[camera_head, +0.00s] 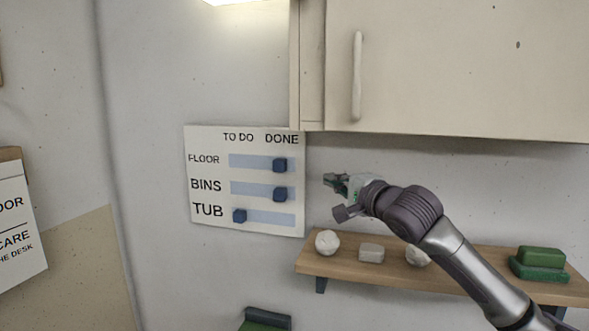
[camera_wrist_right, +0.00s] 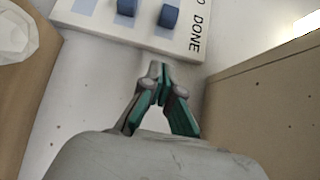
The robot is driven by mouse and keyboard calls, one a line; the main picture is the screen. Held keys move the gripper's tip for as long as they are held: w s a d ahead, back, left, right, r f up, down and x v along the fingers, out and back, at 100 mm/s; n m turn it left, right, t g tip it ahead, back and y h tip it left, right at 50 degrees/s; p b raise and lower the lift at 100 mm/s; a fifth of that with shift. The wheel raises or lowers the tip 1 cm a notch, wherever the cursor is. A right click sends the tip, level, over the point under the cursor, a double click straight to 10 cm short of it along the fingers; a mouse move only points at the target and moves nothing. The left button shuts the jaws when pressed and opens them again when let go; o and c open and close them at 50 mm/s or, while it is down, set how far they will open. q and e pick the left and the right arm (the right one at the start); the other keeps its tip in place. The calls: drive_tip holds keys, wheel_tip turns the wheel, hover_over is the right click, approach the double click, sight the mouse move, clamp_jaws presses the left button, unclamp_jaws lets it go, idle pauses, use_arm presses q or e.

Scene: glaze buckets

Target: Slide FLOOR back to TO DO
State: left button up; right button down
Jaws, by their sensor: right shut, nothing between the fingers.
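The white chore board (camera_head: 245,228) hangs on the wall, with columns TO DO and DONE and rows FLOOR, BINS and TUB. The FLOOR slider (camera_head: 280,165) is a dark blue block at the DONE end of its track. The BINS slider (camera_head: 280,194) is also at DONE. The TUB slider (camera_head: 239,216) is at TO DO. My right gripper (camera_head: 327,180) is shut and empty, just right of the board and apart from the sliders. In the right wrist view, its closed fingertips (camera_wrist_right: 160,72) point at the board's edge, with two blue sliders beyond. My left gripper is not in view.
A wooden shelf (camera_head: 310,262) below holds several pale lumps and green blocks (camera_head: 540,262). A cream cabinet (camera_head: 440,70) with a vertical handle hangs above my right arm.

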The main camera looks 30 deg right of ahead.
drive_tip(key=p, duration=0.4)
approach(286, 167)
drive_tip(key=d, duration=0.3)
drive_tip(key=w+p, duration=0.1)
drive_tip(key=w, duration=0.2)
drive_tip(key=w+a+p, duration=0.1)
drive_tip(key=w, duration=0.2)
drive_tip(key=shift+a+r+p, duration=0.1)
drive_tip(key=shift+a+p, duration=0.1)
drive_tip(key=shift+p, duration=0.15)
drive_tip(key=shift+w+a, duration=0.25)
drive_tip(key=shift+a, duration=0.2)
drive_tip(key=shift+d, duration=0.1)
drive_tip(key=shift+w, duration=0.15)
drive_tip(key=w+a, duration=0.4)
drive_tip(key=w+a+p, duration=0.1)
drive_tip(key=w+a, duration=0.3)
drive_tip(key=w, duration=0.1)
drive_tip(key=shift+w+a+p, duration=0.15)
drive_tip(key=shift+w+p, duration=0.05)
drive_tip(key=shift+p, duration=0.1)
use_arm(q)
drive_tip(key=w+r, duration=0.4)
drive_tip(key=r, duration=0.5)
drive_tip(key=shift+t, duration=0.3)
use_arm(e)
drive_tip(key=shift+s, duration=0.1)
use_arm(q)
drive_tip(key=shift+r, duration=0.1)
